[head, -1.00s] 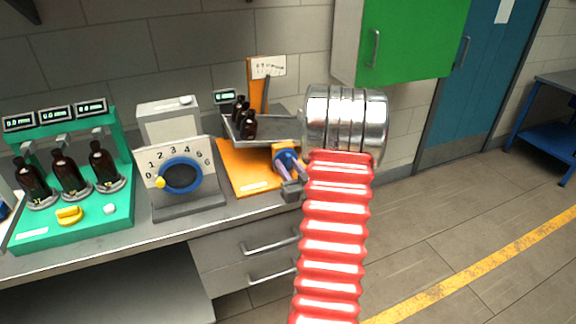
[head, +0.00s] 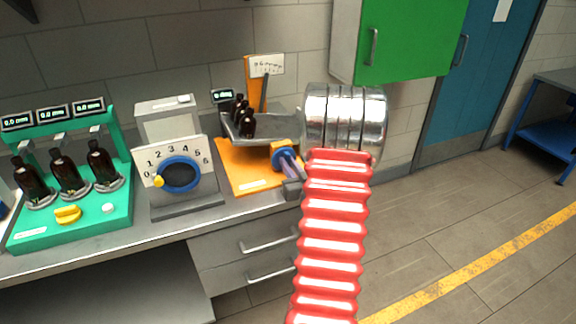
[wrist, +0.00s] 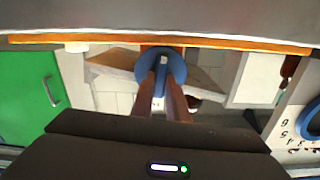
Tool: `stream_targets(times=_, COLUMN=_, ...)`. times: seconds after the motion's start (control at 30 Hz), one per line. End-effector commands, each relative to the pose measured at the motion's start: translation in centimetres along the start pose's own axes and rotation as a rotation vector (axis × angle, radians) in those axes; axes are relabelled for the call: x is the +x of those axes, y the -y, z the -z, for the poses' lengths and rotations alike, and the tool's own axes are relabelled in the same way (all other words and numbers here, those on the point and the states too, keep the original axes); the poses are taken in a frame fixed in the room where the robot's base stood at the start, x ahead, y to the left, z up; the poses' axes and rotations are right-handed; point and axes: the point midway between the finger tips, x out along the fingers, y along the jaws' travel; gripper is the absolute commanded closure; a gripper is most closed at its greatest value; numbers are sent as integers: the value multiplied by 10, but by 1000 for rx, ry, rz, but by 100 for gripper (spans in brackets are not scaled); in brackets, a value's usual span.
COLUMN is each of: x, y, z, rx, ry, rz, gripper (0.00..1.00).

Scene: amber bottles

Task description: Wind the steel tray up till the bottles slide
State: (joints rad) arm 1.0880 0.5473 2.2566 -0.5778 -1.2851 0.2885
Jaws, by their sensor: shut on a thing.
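The steel tray (head: 275,130) stands on an orange base (head: 232,172) on the bench, tilted, with its left end lower. Several amber bottles (head: 246,124) stand close together at its left end, partly overlapping. A blue winding knob (head: 280,157) sits at the front of the base. My gripper (head: 291,168) is shut on this knob, partly hidden behind my red arm. The wrist view shows the blue knob (wrist: 163,66) between my two fingers (wrist: 163,92). An orange post with a white scale (head: 266,65) rises behind the tray.
Left of the base stands a grey device with a blue dial (head: 178,174). Farther left is a green stand (head: 70,222) holding bottles under small displays. A green cabinet (head: 410,40) hangs above on the right. Drawers (head: 245,255) are below the bench.

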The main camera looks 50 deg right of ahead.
Motion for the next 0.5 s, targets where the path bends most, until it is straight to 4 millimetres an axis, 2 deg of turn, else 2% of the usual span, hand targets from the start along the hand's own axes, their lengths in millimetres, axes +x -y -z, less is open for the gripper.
stream_targets(times=0.23, x=2, y=2, z=0, rx=83, ry=1, rz=7, gripper=100)
stream_targets(times=0.5, x=2, y=0, z=0, rx=270, ry=2, rz=7, gripper=100)
